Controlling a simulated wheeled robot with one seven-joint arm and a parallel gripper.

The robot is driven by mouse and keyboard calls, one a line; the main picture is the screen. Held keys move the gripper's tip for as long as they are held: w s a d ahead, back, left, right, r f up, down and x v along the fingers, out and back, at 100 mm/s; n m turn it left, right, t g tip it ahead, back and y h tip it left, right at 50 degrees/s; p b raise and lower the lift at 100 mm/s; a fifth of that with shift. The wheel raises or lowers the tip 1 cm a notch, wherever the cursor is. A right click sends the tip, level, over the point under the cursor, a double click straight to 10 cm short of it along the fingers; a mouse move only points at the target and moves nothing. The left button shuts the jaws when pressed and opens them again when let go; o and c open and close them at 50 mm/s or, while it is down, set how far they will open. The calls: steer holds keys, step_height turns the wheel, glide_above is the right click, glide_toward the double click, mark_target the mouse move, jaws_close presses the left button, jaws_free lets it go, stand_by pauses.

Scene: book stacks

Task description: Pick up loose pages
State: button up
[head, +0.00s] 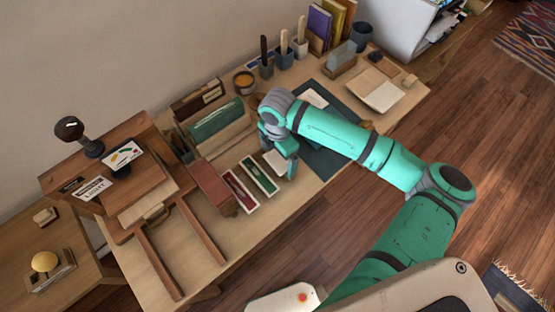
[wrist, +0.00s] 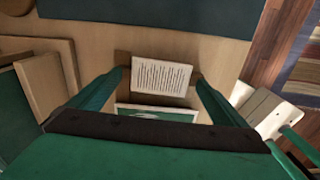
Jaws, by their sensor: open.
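A small white page with lines of print (wrist: 161,75) shows in the wrist view between the two fingers of my gripper (wrist: 160,80), which is open. Its far end rests near a brown block or edge. I cannot tell whether the fingers touch the page. In the head view my gripper (head: 284,170) points down over the desk, and a pale sheet (head: 274,160) shows beside it, partly hidden by the gripper. Another pale paper (head: 314,98) lies on the dark mat (head: 322,155), partly behind my arm.
Red and green trays (head: 259,175) lie left of my gripper on the desk (head: 262,223). A rack of green folders (head: 215,122) stands behind them. Pen cups (head: 284,58) and upright books (head: 320,24) line the back. A wooden press (head: 140,180) stands left; an open book (head: 380,92) lies right.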

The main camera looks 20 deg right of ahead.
mark_target(286, 169)
steer(key=shift+a, duration=0.1)
steer(key=c, duration=1.1)
steer(key=shift+f, duration=0.1)
steer(key=shift+s+d, duration=0.1)
steer(key=shift+d, duration=0.1)
steer(key=shift+r, duration=0.45)
step_height(286, 169, up, 2)
steer(key=shift+r, duration=0.1)
steer(key=s+d+r, duration=0.1)
steer(key=s+r, duration=0.2)
steer(key=s, duration=0.1)
steer(key=s+d+r, duration=0.2)
steer(key=s+r, duration=0.1)
steer(key=s, duration=0.1)
steer(key=s+d+r, duration=0.1)
steer(key=s+r, duration=0.3)
steer(key=s, duration=0.1)
steer(key=shift+d, duration=0.3)
